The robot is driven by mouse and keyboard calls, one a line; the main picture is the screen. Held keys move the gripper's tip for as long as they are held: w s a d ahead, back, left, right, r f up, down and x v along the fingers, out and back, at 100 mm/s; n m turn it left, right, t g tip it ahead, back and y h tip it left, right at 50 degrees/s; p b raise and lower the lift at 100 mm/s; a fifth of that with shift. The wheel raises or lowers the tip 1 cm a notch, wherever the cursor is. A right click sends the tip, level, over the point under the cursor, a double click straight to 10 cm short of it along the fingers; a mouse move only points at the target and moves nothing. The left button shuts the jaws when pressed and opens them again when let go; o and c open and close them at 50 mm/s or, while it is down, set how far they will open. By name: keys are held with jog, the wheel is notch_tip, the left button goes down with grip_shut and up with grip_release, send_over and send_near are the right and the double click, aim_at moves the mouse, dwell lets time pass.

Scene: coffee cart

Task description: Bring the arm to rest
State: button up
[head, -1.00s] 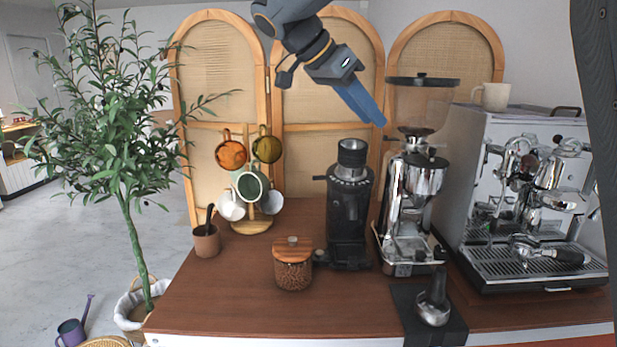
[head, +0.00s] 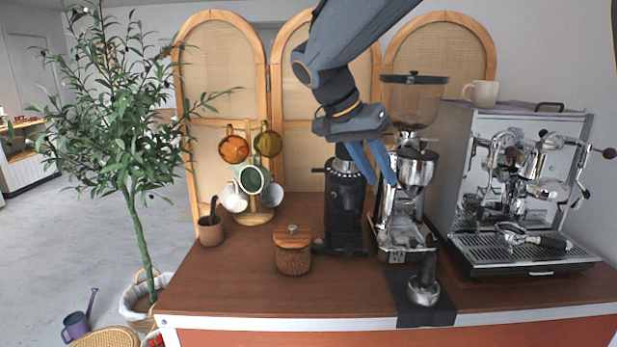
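My gripper (head: 383,182) hangs in the upper middle of the head view, with its two blue fingers pointing down. The fingers are apart, and nothing shows between them. In the picture they overlap the gap between the black grinder (head: 345,210) and the chrome grinder (head: 405,205). My forearm comes down from the top edge and hides part of the wooden screen. The gripper appears above the counter (head: 230,290), clear of its surface.
The espresso machine (head: 515,262) stands at right with a cup (head: 481,94) on top. The counter's front left is bare.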

jog(key=s+d+f+n+y, duration=0.1)
jog(key=s+f+n+y, duration=0.1)
jog(key=s+f, duration=0.4)
jog(key=s+d+f+n+g+y, duration=0.1)
jog(key=s+d+f+n+y, duration=0.1)
jog(key=s+f, duration=0.5)
jog(key=s+d+f+n+y, duration=0.2)
jog(key=s+f+n, duration=0.2)
jog(key=s+f, duration=0.3)
notch_tip(320, 180, down, 5)
jog(key=shift+n, duration=0.3)
jog(key=shift+d, duration=0.1)
dwell(1.3)
